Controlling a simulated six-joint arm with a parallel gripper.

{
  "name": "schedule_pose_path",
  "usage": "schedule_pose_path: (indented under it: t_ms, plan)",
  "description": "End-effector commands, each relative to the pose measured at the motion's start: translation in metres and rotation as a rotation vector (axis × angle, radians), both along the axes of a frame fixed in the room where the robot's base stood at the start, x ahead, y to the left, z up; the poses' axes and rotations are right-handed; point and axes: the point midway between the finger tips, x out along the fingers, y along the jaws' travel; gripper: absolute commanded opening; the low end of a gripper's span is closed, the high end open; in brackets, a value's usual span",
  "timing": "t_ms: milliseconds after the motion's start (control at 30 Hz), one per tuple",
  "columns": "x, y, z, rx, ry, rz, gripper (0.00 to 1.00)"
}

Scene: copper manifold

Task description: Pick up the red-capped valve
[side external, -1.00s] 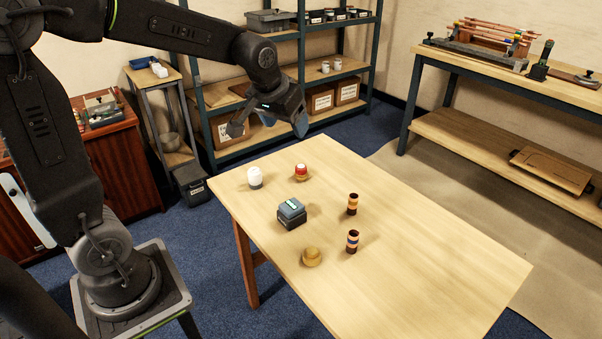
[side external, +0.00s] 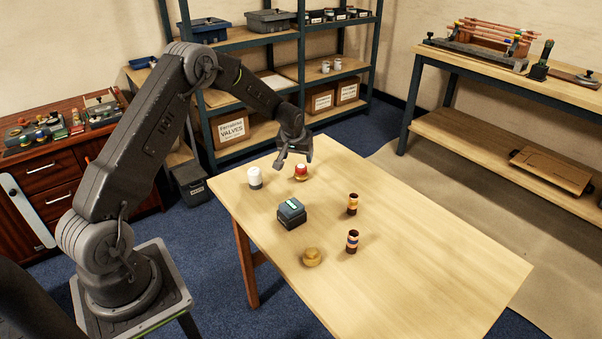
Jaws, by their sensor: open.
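The red-capped valve (side external: 301,173) stands upright near the far left corner of the wooden table (side external: 400,265). It has a red top with a pale spot and a lighter, yellowish base. My gripper (side external: 293,165) points down just above and around the valve's top, with its fingers open. One finger shows to the left of the valve and the other to the upper right. From this view I cannot tell whether either finger touches it. The valve's cap is still mostly visible.
A white-capped piece (side external: 255,177) stands close to the left of the valve. Two banded cylinders (side external: 352,203) (side external: 352,241) and a round brass-coloured piece (side external: 312,257) stand nearer. The table's right side is clear.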

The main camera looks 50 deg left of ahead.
Motion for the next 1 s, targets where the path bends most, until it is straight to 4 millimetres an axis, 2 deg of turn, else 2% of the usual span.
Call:
schedule_pose_path:
  t_ms: [100, 367, 633, 767, 1000]
  plan:
    - [0.006, 0.005, -0.019, -0.001, 0.001, 0.001, 0.71]
    - [0.012, 0.009, -0.036, 0.0, 0.0, 0.0, 0.71]
    - [0.027, 0.019, -0.069, -0.001, 0.002, 0.0, 0.71]
    - [0.03, 0.021, -0.077, -0.001, 0.0, 0.0, 0.71]
    - [0.031, 0.021, -0.077, -0.001, -0.001, -0.001, 0.7]
